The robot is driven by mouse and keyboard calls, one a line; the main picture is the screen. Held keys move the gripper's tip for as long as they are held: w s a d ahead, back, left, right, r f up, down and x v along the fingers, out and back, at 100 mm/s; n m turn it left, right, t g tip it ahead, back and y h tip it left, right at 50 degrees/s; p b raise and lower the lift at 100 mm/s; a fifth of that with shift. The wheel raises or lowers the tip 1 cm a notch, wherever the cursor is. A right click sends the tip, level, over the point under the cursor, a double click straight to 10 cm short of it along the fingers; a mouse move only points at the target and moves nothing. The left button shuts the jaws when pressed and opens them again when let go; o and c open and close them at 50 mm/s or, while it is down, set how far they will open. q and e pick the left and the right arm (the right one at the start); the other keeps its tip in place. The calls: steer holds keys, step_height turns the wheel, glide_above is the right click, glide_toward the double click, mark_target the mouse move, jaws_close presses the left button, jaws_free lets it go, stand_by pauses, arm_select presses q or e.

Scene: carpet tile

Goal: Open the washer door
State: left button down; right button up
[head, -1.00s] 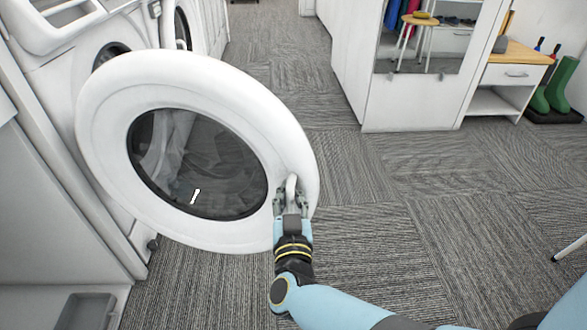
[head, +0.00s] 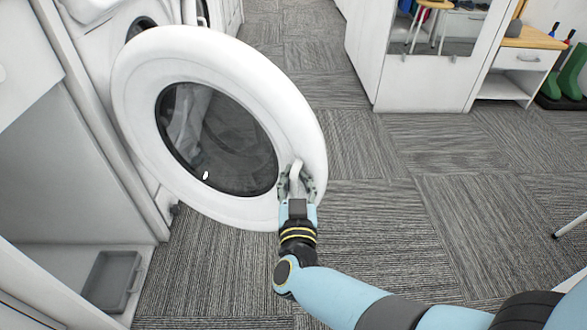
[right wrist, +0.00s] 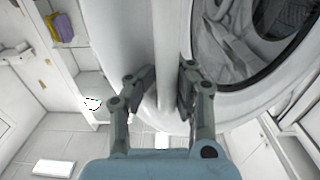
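The white washer door (head: 140,70), round with a dark glass window (head: 222,140), stands swung well out from the washer front. Its small light handle (head: 296,172) is on the rim at the lower right. My right gripper (head: 296,185) is at this handle, with one finger on each side. In the right wrist view the handle bar (right wrist: 165,60) runs between the two finger pads of my right gripper (right wrist: 166,92), which close in on it. Part of the washer body (head: 90,60) is hidden behind the door. My left gripper is not in view.
A white cabinet (head: 75,130) stands close on the left, with a grey tray (head: 112,280) low inside. A white mirrored cabinet (head: 400,85) and a wood-topped stand (head: 520,60) are at the back right. Carpet floor (head: 440,200) is clear right of the door.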

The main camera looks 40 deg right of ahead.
mark_target(298, 134)
steer(key=o, duration=0.6)
steer(key=shift+s+d+f, duration=0.1)
steer(key=shift+s+f, duration=0.05)
steer(key=shift+s, duration=0.2)
step_height(298, 134, up, 10)
steer(key=shift+w+f, duration=0.1)
steer(key=shift+w+r, duration=0.1)
steer(key=shift+r, duration=0.1)
